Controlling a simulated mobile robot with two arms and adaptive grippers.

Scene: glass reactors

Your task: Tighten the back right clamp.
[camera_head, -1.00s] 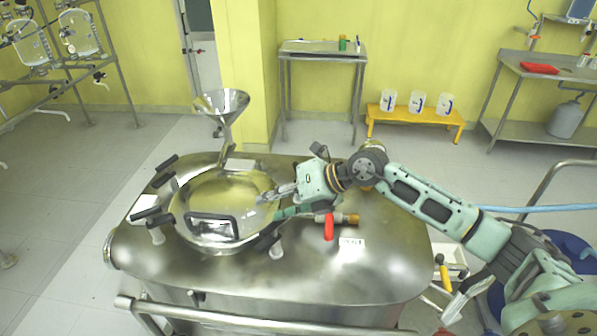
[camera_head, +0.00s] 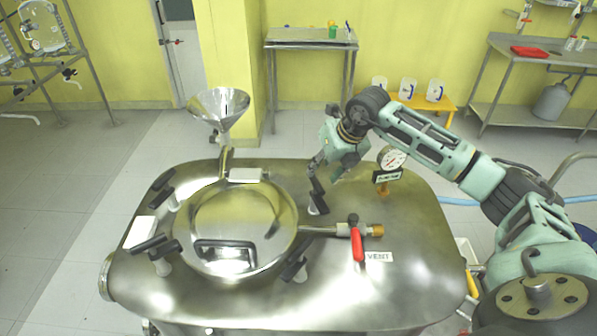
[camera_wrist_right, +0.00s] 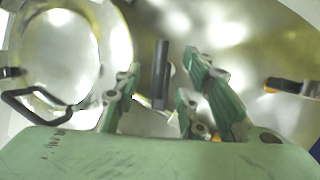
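The back right clamp (camera_head: 318,196) stands on the vessel top, right of the round steel lid (camera_head: 240,225). Its black handle is upright and leans slightly. My right gripper (camera_head: 328,170) points down at the clamp's upper end. In the right wrist view, the gripper (camera_wrist_right: 162,95) is open, with the black clamp handle (camera_wrist_right: 160,75) showing in the gap between its green fingers, clear space on both sides. How deep the handle sits between the fingers is unclear. My left gripper is not in view.
A vent valve with a red lever (camera_head: 357,243) lies right of the lid, and a pressure gauge (camera_head: 392,160) stands behind it. A steel funnel (camera_head: 220,108) rises behind the lid. Other black-handled clamps sit at the front right (camera_head: 294,269), front left (camera_head: 155,248) and back left (camera_head: 163,188).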

